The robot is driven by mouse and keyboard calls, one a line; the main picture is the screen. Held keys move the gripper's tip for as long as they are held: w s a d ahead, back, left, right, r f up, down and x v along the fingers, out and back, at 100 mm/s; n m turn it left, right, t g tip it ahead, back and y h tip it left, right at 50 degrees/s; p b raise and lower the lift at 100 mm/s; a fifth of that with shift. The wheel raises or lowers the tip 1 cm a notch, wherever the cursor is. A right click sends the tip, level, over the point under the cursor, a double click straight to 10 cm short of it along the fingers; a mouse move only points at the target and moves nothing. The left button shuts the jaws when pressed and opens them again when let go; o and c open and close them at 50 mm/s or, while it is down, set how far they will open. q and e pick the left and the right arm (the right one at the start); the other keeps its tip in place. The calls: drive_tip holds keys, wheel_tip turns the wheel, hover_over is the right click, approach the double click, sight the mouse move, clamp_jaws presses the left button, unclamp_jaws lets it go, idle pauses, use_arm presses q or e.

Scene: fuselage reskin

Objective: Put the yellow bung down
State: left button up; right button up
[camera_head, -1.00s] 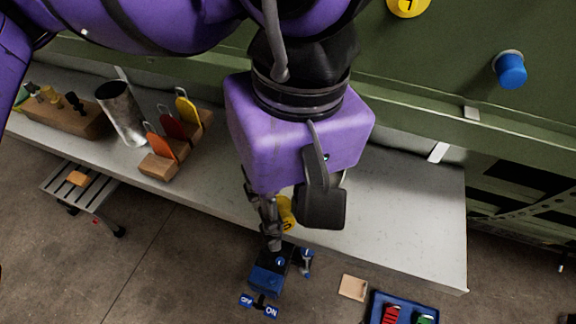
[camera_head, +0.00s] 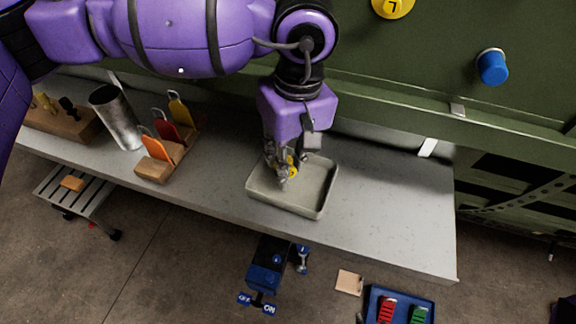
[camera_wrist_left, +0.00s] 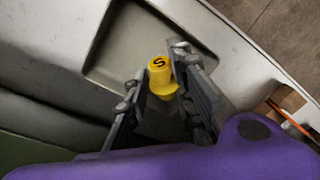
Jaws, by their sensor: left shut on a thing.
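The yellow bung (camera_head: 292,166) is between the fingers of my left gripper (camera_head: 282,172), over the shallow grey tray (camera_head: 318,200) on the bench. In the left wrist view the bung (camera_wrist_left: 161,74) shows a dark letter on its end face, and my left gripper (camera_wrist_left: 158,92) is shut on it, a finger at each side. The tray (camera_wrist_left: 128,45) lies behind it there. I cannot tell whether the bung touches the tray floor. My right gripper is not in view.
Left on the bench (camera_head: 400,215) stand a wooden holder (camera_head: 155,168) with coloured tags, a metal cylinder (camera_head: 117,115) and a wooden block (camera_head: 72,126). A blue plug (camera_head: 492,67) and another yellow plug (camera_head: 393,5) sit on the green panel. The bench right of the tray is clear.

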use_arm(q)
drive_tip(key=shift+w+f, duration=0.1)
drive_tip(key=shift+f, duration=1.35)
drive_tip(key=shift+f, duration=0.1)
drive_tip(key=shift+f, duration=0.15)
drive_tip(key=o, duration=0.8)
drive_tip(key=shift+o, duration=0.2)
drive_tip(key=shift+r+b, duration=0.5)
drive_tip(key=shift+r, duration=3.5)
